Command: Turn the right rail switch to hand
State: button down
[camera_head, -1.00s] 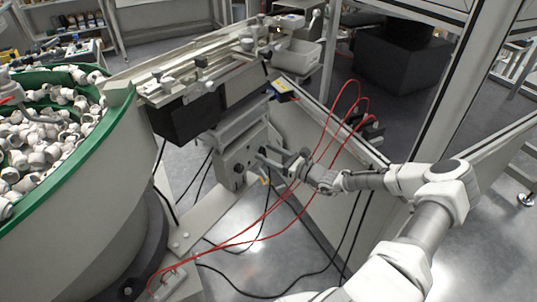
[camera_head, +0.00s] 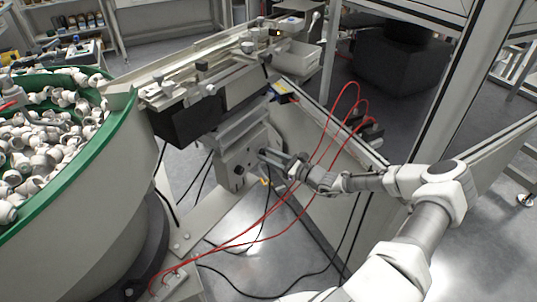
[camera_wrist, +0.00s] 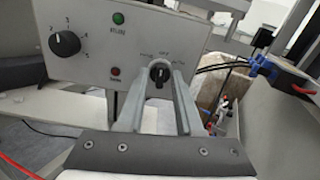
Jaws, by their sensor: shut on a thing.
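The rail switch (camera_wrist: 159,74) is a small black rotary knob on the right side of a pale control box (camera_wrist: 100,50). In the wrist view, labels that seem to read HAND, OFF and AUTO stand above it. The knob looks roughly upright, near the middle label; its exact pointing is hard to tell. My gripper (camera_wrist: 161,82) has one finger on each side of the knob and is shut on it. In the head view, my gripper (camera_head: 265,155) meets the front of the control box (camera_head: 238,165) from the right, and its fingers hide the switch.
A larger numbered dial (camera_wrist: 64,43), a green lamp (camera_wrist: 118,18) and a red lamp (camera_wrist: 115,71) are on the same box. Red hoses (camera_head: 325,150) loop close by my arm. A green-rimmed bowl (camera_head: 125,115) of white parts stands left; a frame post (camera_head: 450,70) stands right.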

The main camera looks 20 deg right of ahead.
jog(key=shift+n+p, duration=1.55)
jog(key=shift+n, duration=2.15)
jog(key=c, duration=0.6)
grip_release()
jog(key=p+v, duration=0.1)
jog(key=v, duration=1.6)
jog(key=shift+s+d, duration=0.15)
jog(key=shift+s, duration=0.05)
